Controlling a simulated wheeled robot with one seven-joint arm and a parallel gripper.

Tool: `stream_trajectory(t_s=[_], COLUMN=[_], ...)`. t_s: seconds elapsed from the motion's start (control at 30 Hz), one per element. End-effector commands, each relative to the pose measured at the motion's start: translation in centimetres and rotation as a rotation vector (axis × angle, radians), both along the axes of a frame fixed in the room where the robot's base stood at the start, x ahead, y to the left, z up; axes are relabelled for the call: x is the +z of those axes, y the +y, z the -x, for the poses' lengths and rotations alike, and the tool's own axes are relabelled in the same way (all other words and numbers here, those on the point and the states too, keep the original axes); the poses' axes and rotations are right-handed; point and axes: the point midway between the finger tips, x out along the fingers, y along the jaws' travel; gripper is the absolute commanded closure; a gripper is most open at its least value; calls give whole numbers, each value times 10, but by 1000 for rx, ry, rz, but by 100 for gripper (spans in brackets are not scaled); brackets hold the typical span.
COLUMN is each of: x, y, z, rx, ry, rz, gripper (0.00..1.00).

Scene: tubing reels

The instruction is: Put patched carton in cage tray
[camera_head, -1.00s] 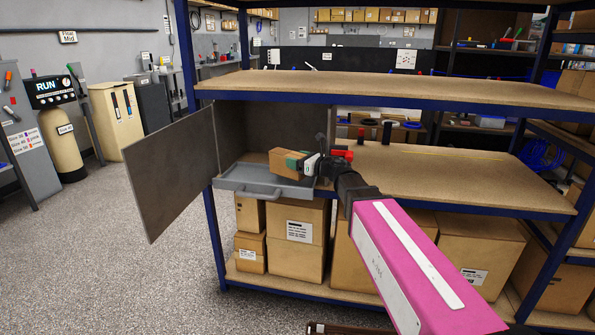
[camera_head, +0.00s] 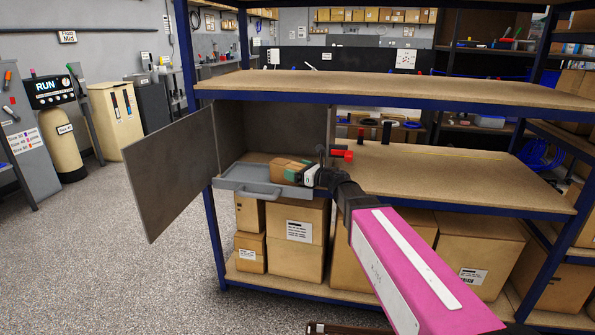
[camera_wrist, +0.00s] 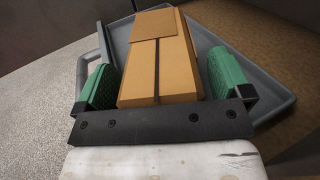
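The patched carton (camera_head: 284,169) is a brown box with a darker patch on top. It sits low over the grey tray (camera_head: 247,188), apparently resting in it. In the wrist view the carton (camera_wrist: 162,75) lies between the green finger pads of my gripper (camera_wrist: 163,82), with narrow gaps beside it, so the fingers look open around it. The tray (camera_wrist: 272,88) shows beyond and to the right. In the head view my gripper (camera_head: 299,172) reaches in from the right at the carton's near end. The carton's underside is hidden.
The grey cage door (camera_head: 172,170) stands swung open to the left of the tray. A shelf board (camera_head: 400,88) runs above, and a blue upright (camera_head: 214,235) stands below the tray's left side. A red-handled item (camera_head: 341,154) is close behind my gripper.

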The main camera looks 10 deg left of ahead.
Motion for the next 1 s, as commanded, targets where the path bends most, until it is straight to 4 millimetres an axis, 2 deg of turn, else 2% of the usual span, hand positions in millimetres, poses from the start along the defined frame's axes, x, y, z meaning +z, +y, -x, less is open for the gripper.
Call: stream_trajectory(t_s=[0.37,0.8,1.0], x=[3,3,3], y=[-5,-78,-100], z=[3,41,52], rx=[-1,-3,-1], ry=[1,0,0], rz=[0,1,0], gripper=[4,4,4])
